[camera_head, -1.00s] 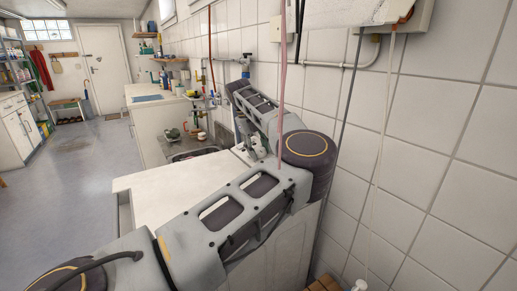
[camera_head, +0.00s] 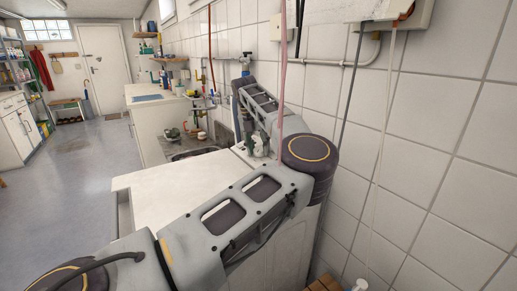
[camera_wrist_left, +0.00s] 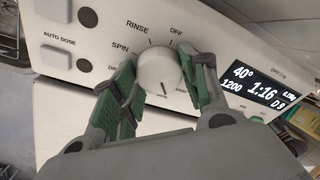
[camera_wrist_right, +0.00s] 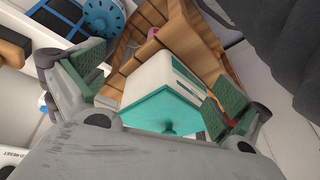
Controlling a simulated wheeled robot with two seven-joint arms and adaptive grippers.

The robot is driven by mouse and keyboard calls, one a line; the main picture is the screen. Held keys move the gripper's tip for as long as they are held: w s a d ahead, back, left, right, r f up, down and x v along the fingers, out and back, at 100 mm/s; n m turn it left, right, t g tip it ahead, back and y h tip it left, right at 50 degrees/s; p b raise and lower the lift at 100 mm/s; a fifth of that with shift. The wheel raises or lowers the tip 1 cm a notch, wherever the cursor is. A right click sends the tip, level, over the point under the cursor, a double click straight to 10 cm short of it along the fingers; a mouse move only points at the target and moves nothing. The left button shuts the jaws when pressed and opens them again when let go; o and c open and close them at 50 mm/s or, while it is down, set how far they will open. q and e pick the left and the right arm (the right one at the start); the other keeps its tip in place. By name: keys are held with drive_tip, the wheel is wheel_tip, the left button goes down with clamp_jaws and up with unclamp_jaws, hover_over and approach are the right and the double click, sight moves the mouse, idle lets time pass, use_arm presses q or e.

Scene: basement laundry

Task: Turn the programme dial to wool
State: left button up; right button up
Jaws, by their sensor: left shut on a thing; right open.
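The white round programme dial (camera_wrist_left: 158,72) sits on the pale control panel (camera_wrist_left: 105,20) in the left wrist view. RINSE, SPIN and OFF show around it; I cannot see a wool label, and my fingers cover part of the lettering. A dark mark shows on the dial's lower side. My left gripper (camera_wrist_left: 162,80) is shut on the dial, one green-padded finger on each side. In the head view it is small beyond my arm (camera_head: 258,148). My right gripper (camera_wrist_right: 157,88) is open, away from the dial. The lit display (camera_wrist_left: 255,85) reads 40°, 1:16 and 1200.
In the right wrist view, a white and teal box (camera_wrist_right: 160,98) in a wooden slatted crate (camera_wrist_right: 125,70) shows beyond the open fingers. A blue round thing (camera_wrist_right: 105,17) lies beside it. In the head view, a tiled wall (camera_head: 440,150) stands close on the right; open floor (camera_head: 75,180) lies left.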

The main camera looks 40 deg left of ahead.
use_arm(q)
drive_tip(key=shift+m, duration=1.4)
drive_tip(key=shift+m+b, duration=0.35)
drive_tip(key=shift+m, duration=0.15)
use_arm(e)
drive_tip(key=shift+a+f, duration=0.2)
drive_tip(key=shift+f, duration=0.9)
drive_tip(key=shift+w+a+r, duration=0.15)
drive_tip(key=shift+w+r, duration=0.05)
drive_tip(key=shift+r, duration=0.05)
use_arm(q)
drive_tip(key=o, duration=1)
drive_tip(key=shift+o, duration=0.2)
